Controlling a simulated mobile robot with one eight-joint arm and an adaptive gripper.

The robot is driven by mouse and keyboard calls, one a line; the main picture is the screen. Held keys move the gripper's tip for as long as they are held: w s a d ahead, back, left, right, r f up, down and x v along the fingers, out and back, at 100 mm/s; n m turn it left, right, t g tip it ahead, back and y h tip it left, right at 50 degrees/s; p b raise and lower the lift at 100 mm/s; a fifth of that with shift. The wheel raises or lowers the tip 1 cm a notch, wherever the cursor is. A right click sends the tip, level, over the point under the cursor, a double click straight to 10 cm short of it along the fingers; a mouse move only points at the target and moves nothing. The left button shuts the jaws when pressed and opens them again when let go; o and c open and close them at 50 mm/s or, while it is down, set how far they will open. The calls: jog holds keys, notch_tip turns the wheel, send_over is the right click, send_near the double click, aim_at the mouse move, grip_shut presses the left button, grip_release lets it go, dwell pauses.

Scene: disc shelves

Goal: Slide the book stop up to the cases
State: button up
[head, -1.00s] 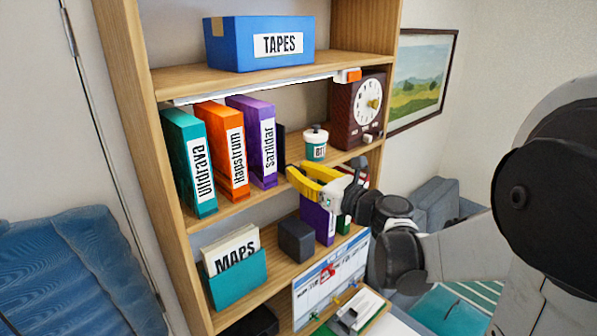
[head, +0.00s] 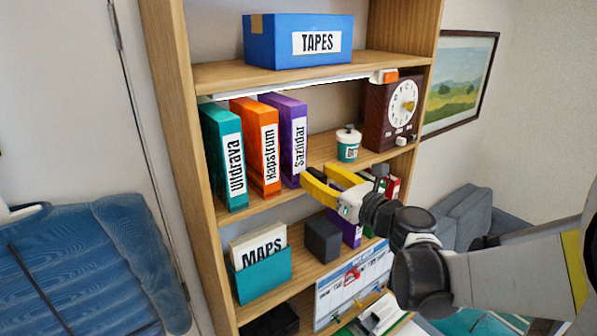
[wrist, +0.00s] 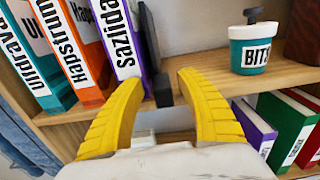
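Three cases stand upright side by side on the middle shelf: a teal case (head: 223,160), an orange case (head: 258,150) and a purple case (head: 292,140). The purple one also shows in the wrist view (wrist: 120,40). The dark book stop (wrist: 150,45) is a thin upright plate just right of the purple case, with a small foot (wrist: 162,90) near the shelf's front edge. In the head view the stop is mostly hidden. My gripper (wrist: 160,78) is open at the shelf front; its yellow fingers (head: 320,172) lie either side of the foot in the wrist view. Contact cannot be told.
A teal-labelled pot (wrist: 249,48) stands right of the stop, with free shelf between. A brown clock (head: 392,110) is at the shelf's right end. Below are a dark block (head: 322,238), a maps holder (head: 262,275) and several cases (wrist: 290,130). A blue tapes box (head: 298,40) is above.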

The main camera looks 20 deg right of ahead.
jog(key=v, duration=1.2)
jog(key=s+a+f+n+g+b, duration=0.1)
jog(key=a+f+n+g+b, duration=0.1)
jog(key=a+f+n+b, duration=0.45)
jog(key=s+a+f+n+g+b, duration=0.1)
jog(key=f+n+g+b, duration=0.15)
jog(key=f, duration=0.65)
jog(key=s+a+f+n+g+b, duration=0.1)
jog(key=a+f+n+g+b, duration=0.15)
jog(key=f+n+b, duration=0.45)
jog(key=s+f+n+g+h+b, duration=0.1)
jog(key=s+f+n+h+b, duration=0.1)
jog(key=s+f+n+b, duration=0.2)
jog(key=s+f+n+g+h+b, duration=0.2)
jog(key=f+n+b, duration=0.8)
jog(key=f, duration=0.6)
jog(key=shift+s+d+n+h, duration=0.2)
jog(key=shift+s+n+h, duration=0.6)
jog(key=shift+s+n, duration=0.45)
